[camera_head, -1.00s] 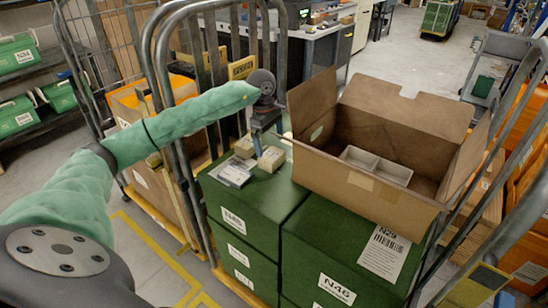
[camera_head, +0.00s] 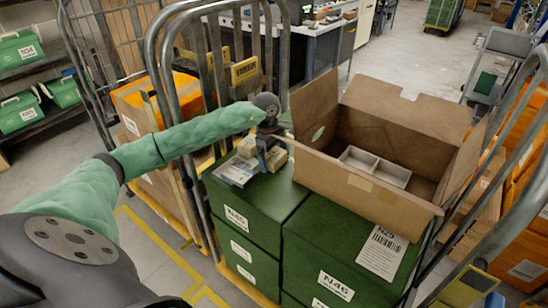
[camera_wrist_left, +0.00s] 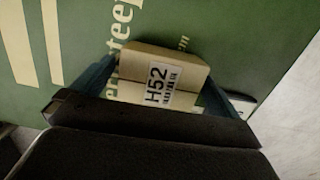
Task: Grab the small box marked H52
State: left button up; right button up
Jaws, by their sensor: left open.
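The small cardboard box marked H52 (camera_wrist_left: 158,82) sits on a green surface in the left wrist view, its white label facing the camera. My left gripper (camera_head: 266,157) is open, with one finger on each side of this box. In the head view the gripper is low over the green crate top, at a small box (camera_head: 280,158) that it partly covers. A second small box (camera_head: 246,147) stands just left of the gripper. I cannot read either small box's label in the head view. My right gripper is not in view.
A large open carton (camera_head: 345,179) holding a pale divided tray (camera_head: 375,167) stands right of the gripper on stacked green crates (camera_head: 252,209). A flat labelled packet (camera_head: 236,171) lies at left. Metal cage bars (camera_head: 180,140) rise close by my left arm.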

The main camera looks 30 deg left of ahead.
pick_arm(q)
jog(key=shift+f, duration=0.15)
jog(key=c, duration=1)
jog(key=shift+c, duration=0.2)
